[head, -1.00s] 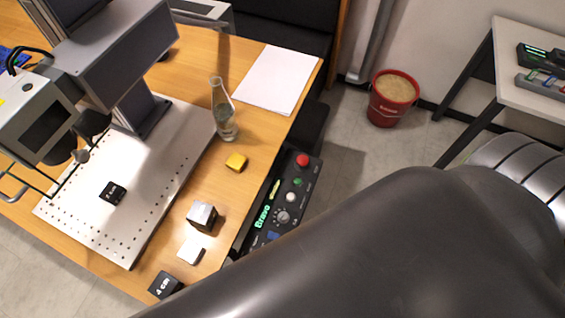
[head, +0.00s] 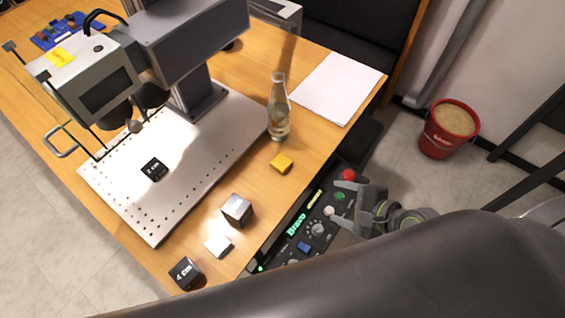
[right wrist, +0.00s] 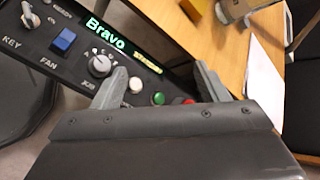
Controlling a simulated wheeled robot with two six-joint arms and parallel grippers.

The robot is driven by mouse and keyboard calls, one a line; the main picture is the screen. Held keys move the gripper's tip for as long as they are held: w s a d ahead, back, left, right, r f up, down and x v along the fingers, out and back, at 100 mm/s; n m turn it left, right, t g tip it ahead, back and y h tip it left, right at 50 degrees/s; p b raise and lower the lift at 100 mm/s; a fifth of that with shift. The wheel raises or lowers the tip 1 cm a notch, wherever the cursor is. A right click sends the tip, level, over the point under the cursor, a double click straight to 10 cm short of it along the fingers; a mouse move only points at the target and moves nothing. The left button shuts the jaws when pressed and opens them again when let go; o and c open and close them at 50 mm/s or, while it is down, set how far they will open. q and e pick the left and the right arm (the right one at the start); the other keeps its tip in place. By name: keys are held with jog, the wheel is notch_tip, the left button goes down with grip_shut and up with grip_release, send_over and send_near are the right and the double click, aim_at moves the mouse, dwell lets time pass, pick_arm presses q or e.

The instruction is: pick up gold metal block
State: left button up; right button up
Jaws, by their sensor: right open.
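The gold metal block (head: 281,163) lies on the wooden table, below the glass bottle (head: 279,108) in the head view. In the right wrist view the gold block (right wrist: 194,8) shows at the top edge, partly cut off. My right gripper (head: 362,208) is open and empty, over the black control panel, to the right of the block and apart from it. Its two fingers (right wrist: 160,78) stand apart in the right wrist view, with the panel behind them. My left gripper is not in view.
A silver cube (head: 237,210), a white block (head: 218,246) and a black cube (head: 186,273) lie near the table's front edge. The laser marker's perforated plate (head: 200,165) is to the left. The control panel (head: 318,228) sits beside the table edge. White paper (head: 338,87) lies behind.

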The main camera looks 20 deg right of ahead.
notch_tip(320, 180, up, 2)
jog(key=w+m+t+y, duration=0.1)
jog(key=w+m+t, duration=0.1)
jog(key=m, duration=0.8)
send_near(283, 163)
jog(key=w+f, duration=0.1)
jog(key=w+a+f, duration=0.1)
jog(key=shift+w+a+f+t+y, duration=0.1)
jog(key=shift+w+t+y, duration=0.2)
jog(key=shift+w, duration=0.05)
jog(key=shift+x, duration=2.75)
jog(key=shift+a, duration=0.15)
jog(key=shift+s, duration=0.1)
jog(key=c, duration=1.1)
